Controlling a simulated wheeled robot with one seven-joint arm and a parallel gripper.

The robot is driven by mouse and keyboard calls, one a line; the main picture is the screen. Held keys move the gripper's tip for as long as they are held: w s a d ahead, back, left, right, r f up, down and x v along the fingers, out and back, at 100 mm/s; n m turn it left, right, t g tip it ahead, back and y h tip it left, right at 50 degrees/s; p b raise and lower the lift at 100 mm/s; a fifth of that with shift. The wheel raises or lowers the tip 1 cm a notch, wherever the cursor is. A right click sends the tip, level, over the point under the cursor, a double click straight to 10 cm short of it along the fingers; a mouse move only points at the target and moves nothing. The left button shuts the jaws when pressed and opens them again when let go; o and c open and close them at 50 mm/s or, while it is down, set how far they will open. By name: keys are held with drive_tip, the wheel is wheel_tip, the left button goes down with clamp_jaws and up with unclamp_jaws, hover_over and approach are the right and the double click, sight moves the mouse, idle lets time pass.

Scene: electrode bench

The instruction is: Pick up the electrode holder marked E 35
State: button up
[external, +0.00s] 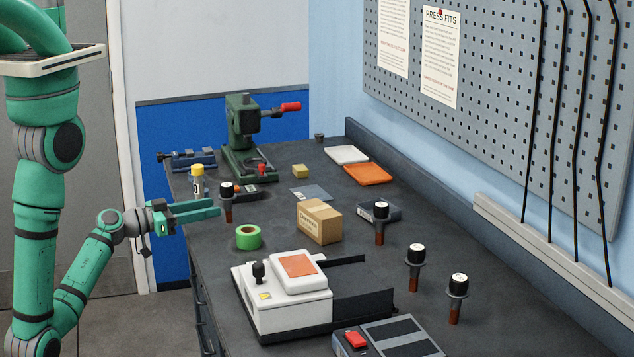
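Several electrode holders stand upright on the dark bench, each with a black cap, a white top label and a reddish-brown lower rod. Another holder (380,221) stands mid-bench. Two more stand at the right, one holder (415,264) and a nearer holder (457,295). The labels are too small to read, so I cannot tell which is E 35. My gripper (213,207) reaches in from the left over the bench edge.
Green tape (248,237) and a cardboard box (320,222) lie right of my gripper. A yellow-capped bottle (197,182) stands behind it. A green press (243,135) is at the back. A white machine (283,300) fills the front. A pegboard wall (500,100) borders the right.

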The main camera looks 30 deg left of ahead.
sight(226, 211)
drive_tip(key=shift+x, duration=3.4)
drive_tip(key=shift+a+f, duration=0.1)
drive_tip(key=shift+a, duration=0.1)
clamp_jaws()
